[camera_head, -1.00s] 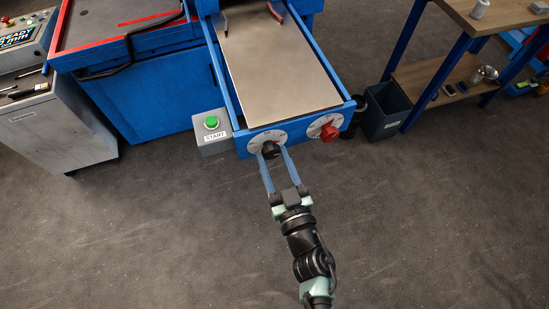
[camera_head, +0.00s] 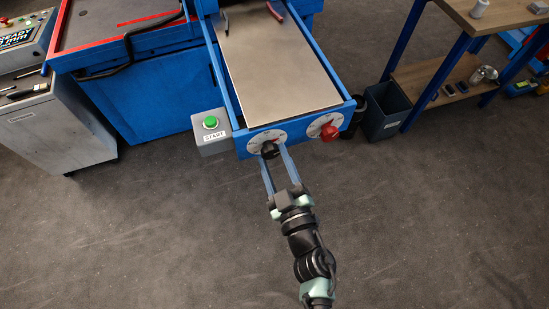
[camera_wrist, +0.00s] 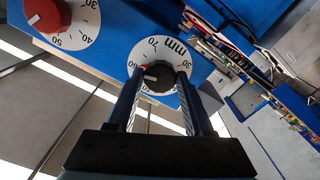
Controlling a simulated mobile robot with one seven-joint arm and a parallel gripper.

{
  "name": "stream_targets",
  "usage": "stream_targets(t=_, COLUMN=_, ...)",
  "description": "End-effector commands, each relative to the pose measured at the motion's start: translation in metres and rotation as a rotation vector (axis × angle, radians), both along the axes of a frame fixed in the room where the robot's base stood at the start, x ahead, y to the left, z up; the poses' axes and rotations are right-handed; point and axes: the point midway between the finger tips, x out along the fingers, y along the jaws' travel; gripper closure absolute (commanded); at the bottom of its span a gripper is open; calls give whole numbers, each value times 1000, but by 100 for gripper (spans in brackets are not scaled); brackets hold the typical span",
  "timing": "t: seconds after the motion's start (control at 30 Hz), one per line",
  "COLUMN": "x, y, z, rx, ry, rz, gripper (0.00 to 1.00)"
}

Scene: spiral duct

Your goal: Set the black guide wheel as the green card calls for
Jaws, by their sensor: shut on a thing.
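The black guide wheel (camera_head: 269,150) sits on a white round dial (camera_head: 256,139) on the front of the blue machine. In the wrist view the wheel (camera_wrist: 158,77) has a white pointer line towards its left side, near a number that looks like 60, with a small red mark close by. The dial (camera_wrist: 172,48) carries "mm" and several numbers, partly hidden by the fingers. My gripper (camera_head: 271,153) is shut on the wheel, one finger on each side. The green card is not visible in these frames.
A red wheel (camera_head: 329,132) on its own dial sits to the right of the black one. A grey box with a green START button (camera_head: 210,122) stands to the left. A dark bin (camera_head: 386,115) and a workbench (camera_head: 450,80) stand at right. The floor in front is clear.

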Motion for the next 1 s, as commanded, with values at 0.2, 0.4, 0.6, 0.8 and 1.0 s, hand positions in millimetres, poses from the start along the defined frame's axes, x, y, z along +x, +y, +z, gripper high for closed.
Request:
stream_targets(t=0.2, x=0, y=0, z=0, rx=-27, ry=-10, rz=0, gripper=100)
stream_targets(t=0.4, x=0, y=0, z=0, rx=-28, ry=-9, rz=1, gripper=100)
stream_targets(t=0.6, x=0, y=0, z=0, rx=-28, ry=-9, rz=1, gripper=34)
stream_targets(t=0.8, x=0, y=0, z=0, rx=-27, ry=-9, rz=0, gripper=19)
stream_targets(t=1.0, x=-1, y=0, z=0, rx=-27, ry=-9, rz=0, gripper=19)
